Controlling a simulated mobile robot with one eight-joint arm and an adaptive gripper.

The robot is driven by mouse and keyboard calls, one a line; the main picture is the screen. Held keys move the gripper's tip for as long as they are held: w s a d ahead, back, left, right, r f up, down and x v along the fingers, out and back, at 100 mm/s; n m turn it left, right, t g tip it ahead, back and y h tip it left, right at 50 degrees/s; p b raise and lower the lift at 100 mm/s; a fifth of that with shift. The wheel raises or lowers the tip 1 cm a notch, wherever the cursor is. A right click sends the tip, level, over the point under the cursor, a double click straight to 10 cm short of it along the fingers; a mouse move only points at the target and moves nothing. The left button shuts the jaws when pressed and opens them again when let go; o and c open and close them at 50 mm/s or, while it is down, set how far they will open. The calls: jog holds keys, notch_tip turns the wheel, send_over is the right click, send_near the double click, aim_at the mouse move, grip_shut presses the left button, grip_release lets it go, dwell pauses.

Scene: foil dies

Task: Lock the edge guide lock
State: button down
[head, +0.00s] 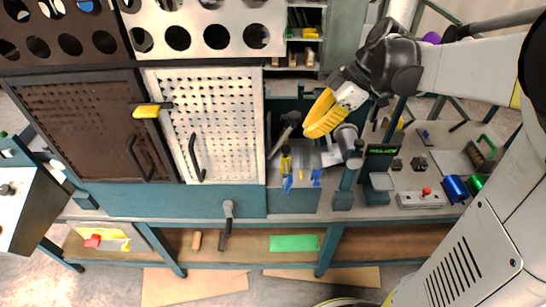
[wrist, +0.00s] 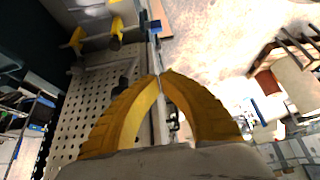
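My gripper (head: 318,134) has yellow ribbed fingers and hangs above the middle of the bench, right of the white perforated door. In the wrist view its fingertips (wrist: 163,74) meet, with nothing visible between them. Small yellow and blue fittings stand just below and left of it: a yellow piece (head: 286,162), a left blue piece (head: 288,183) and a right blue piece (head: 316,177). I cannot tell which of these is the edge guide lock. The wrist view shows yellow-tipped fittings (wrist: 116,30) and a small blue part (wrist: 155,27) ahead, apart from the fingers.
A white perforated door (head: 225,125) and a brown one (head: 85,120) stand at left, with a yellow-handled latch (head: 147,111) between them. At right, a control box with a red button (head: 425,192) and blue and green rolls (head: 456,188) sit on the bench.

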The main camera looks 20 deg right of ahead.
jog(key=shift+f, duration=0.1)
jog(key=b, duration=0.6)
send_near(288, 182)
jog(key=w+a+f, duration=0.5)
jog(key=a+f, duration=0.2)
jog(key=a, duration=0.3)
jog(key=d, duration=0.1)
jog(key=s+d, duration=0.1)
jog(key=d+b, duration=0.1)
jog(key=shift+s+d+f, duration=0.2)
jog(key=shift+d+f, duration=0.1)
jog(key=shift+d, duration=0.1)
jog(key=shift+a, duration=0.15)
